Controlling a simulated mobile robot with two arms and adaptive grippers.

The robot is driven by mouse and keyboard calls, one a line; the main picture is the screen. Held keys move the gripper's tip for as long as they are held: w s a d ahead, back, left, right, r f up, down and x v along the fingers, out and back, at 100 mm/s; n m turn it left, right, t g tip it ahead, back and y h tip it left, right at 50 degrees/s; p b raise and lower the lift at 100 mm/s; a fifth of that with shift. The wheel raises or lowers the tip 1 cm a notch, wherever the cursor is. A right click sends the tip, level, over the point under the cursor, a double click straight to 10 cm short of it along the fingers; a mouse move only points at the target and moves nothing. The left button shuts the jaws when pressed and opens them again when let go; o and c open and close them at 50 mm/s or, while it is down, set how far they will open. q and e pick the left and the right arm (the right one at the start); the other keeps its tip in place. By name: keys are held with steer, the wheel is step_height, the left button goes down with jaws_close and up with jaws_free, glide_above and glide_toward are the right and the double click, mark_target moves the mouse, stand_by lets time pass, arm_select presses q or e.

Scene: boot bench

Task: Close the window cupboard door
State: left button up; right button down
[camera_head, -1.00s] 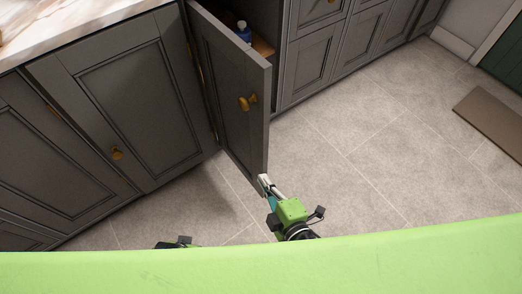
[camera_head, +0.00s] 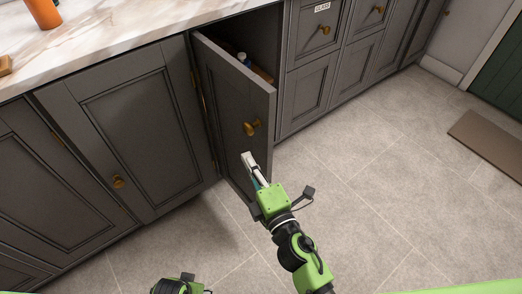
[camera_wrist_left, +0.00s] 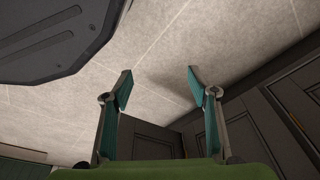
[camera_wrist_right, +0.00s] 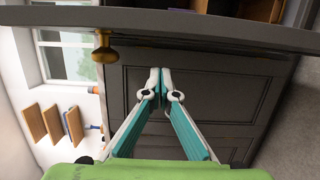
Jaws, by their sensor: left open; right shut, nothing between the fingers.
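The window cupboard door (camera_head: 228,98) is a dark grey panel standing wide open, swung out from the cabinet front, with a brass knob (camera_head: 251,128) near its free edge. My right gripper (camera_head: 247,158) is shut and empty, just below the knob in front of the door's face. I cannot tell if it touches the door. The right wrist view shows its closed fingertips (camera_wrist_right: 161,84) before the dark panel (camera_wrist_right: 225,92), with the knob (camera_wrist_right: 104,54) at upper left. My left gripper (camera_wrist_left: 160,82) is open and empty above the floor in the left wrist view.
Behind the door the cupboard holds a small bottle (camera_head: 242,57). A closed cupboard door (camera_head: 135,120) lies to the left, under a marble worktop (camera_head: 120,40) with an orange bottle (camera_head: 44,13). Tiled floor (camera_head: 370,180) is clear to the right, up to a brown mat (camera_head: 490,145).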

mark_target(262, 153)
arm_select(q)
steer(key=shift+s+f, duration=0.3)
steer(key=shift+f, duration=0.25)
steer(key=shift+s+f, duration=0.3)
steer(key=shift+f, duration=0.25)
arm_select(e)
steer(key=shift+w+d, duration=1.3)
steer(key=shift+d, duration=0.25)
arm_select(q)
steer(key=shift+a, duration=0.1)
arm_select(e)
steer(key=shift+d, duration=0.1)
